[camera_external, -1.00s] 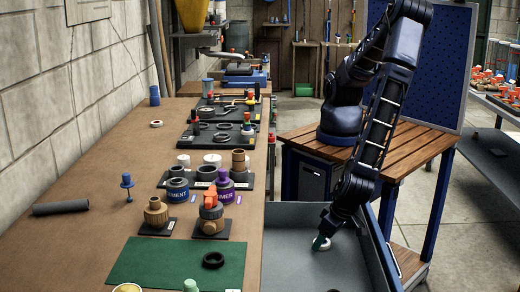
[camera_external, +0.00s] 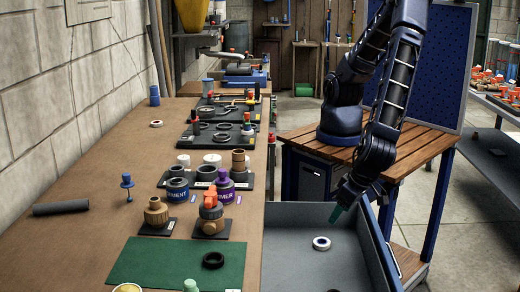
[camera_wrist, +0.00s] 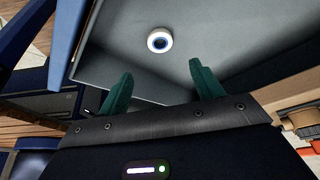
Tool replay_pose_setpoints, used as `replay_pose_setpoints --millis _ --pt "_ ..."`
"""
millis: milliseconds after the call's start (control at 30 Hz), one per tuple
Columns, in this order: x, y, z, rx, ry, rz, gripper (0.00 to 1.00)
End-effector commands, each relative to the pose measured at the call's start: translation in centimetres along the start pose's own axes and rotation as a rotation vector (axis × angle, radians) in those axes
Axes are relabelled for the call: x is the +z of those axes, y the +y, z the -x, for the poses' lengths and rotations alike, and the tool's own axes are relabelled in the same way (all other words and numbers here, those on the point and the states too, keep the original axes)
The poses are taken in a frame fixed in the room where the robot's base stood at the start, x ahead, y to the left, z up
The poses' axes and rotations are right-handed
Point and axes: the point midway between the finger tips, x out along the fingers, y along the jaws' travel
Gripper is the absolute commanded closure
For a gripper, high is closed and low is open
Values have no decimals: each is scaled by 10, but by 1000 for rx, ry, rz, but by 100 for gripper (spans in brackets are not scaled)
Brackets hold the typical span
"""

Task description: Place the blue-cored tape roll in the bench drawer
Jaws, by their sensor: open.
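The blue-cored tape roll (camera_external: 321,243), a white ring with a blue centre, lies flat on the floor of the open grey bench drawer (camera_external: 290,262). It also shows in the wrist view (camera_wrist: 160,39), ahead of my fingers. My gripper (camera_external: 337,213) is above the drawer, up and to the right of the roll and apart from it. In the wrist view its two green fingers (camera_wrist: 157,88) are spread with nothing between them.
A black ring (camera_external: 213,260) lies on the green mat (camera_external: 150,262) on the bench. Another dark object (camera_external: 334,290) is partly visible at the drawer's near end. The drawer's blue-grey side wall (camera_external: 378,247) stands right of the roll. The drawer floor around the roll is clear.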

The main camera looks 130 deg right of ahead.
Motion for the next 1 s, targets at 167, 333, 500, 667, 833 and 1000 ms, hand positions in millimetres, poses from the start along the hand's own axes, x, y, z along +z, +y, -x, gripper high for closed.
replay_pose_setpoints --millis 167,333,500,667,833,1000 --pt "-15 -2 10 11 -27 24 34" --pt "-56 -2 35 30 -103 107 34" --pt "-104 4 63 30 -186 214 34" --pt "-150 12 88 3 -257 314 34" --pt "-198 26 114 -44 -319 423 34" --pt "-244 45 137 -109 -362 530 34"
